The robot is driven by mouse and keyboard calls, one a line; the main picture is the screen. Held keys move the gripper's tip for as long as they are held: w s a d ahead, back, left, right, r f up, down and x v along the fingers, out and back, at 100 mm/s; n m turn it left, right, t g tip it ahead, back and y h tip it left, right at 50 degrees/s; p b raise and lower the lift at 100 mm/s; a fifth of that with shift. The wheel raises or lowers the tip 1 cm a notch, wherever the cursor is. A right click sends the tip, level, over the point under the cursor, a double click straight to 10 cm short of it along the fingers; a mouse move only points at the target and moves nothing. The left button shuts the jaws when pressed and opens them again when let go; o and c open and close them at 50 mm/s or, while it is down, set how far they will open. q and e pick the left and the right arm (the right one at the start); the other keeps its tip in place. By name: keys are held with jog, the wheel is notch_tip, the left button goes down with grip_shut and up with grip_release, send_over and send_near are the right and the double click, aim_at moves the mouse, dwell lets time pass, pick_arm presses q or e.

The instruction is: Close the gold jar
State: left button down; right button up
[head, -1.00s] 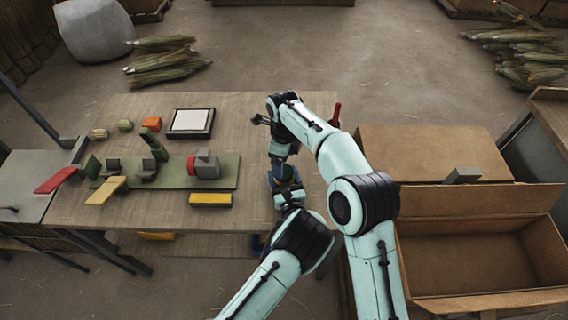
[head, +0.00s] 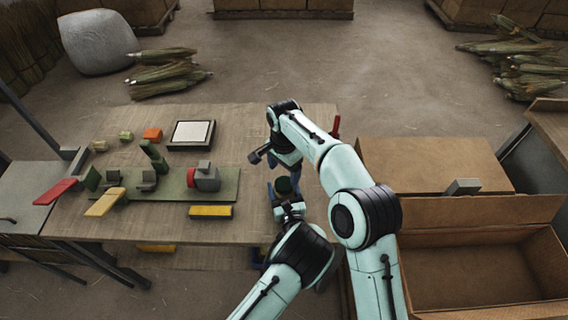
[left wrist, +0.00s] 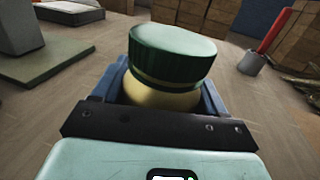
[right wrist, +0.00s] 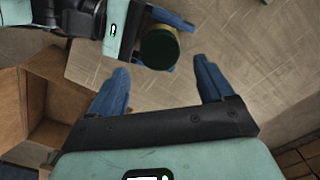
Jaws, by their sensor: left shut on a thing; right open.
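The gold jar (left wrist: 160,97) stands in my left gripper (left wrist: 165,95), between its blue fingers. A dark green lid (left wrist: 172,55) sits on top of it and looks slightly tilted in the left wrist view; I cannot tell whether it is screwed tight. In the head view the green lid (head: 284,186) shows between my left gripper (head: 284,196) and my right gripper (head: 288,172). In the right wrist view the round lid (right wrist: 158,48) lies beyond the fingertips, between their directions. My right gripper (right wrist: 164,80) is open and empty, apart from the lid.
A red-handled thing (head: 336,125) stands at the table's far right. An open cardboard box (head: 480,275) stands on the right.

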jog(key=n, duration=0.4)
jog(key=shift+r+n, duration=0.15)
jog(key=shift+n, duration=0.15)
jog(key=n, duration=0.4)
jog(key=shift+r, duration=0.2)
jog(key=n, duration=0.5)
jog(key=shift+r, duration=0.1)
jog(key=n, duration=0.4)
jog(key=shift+r, duration=0.15)
jog(key=n, duration=0.4)
jog(key=shift+r+n, duration=0.15)
jog(key=shift+n, duration=0.15)
jog(key=n, duration=0.4)
jog(key=shift+r+n, duration=0.15)
jog(key=shift+n, duration=0.15)
jog(key=n, duration=0.3)
jog(key=shift+r+n, duration=0.15)
jog(key=shift+n, duration=0.25)
jog(key=n, duration=0.5)
jog(key=shift+r, duration=0.15)
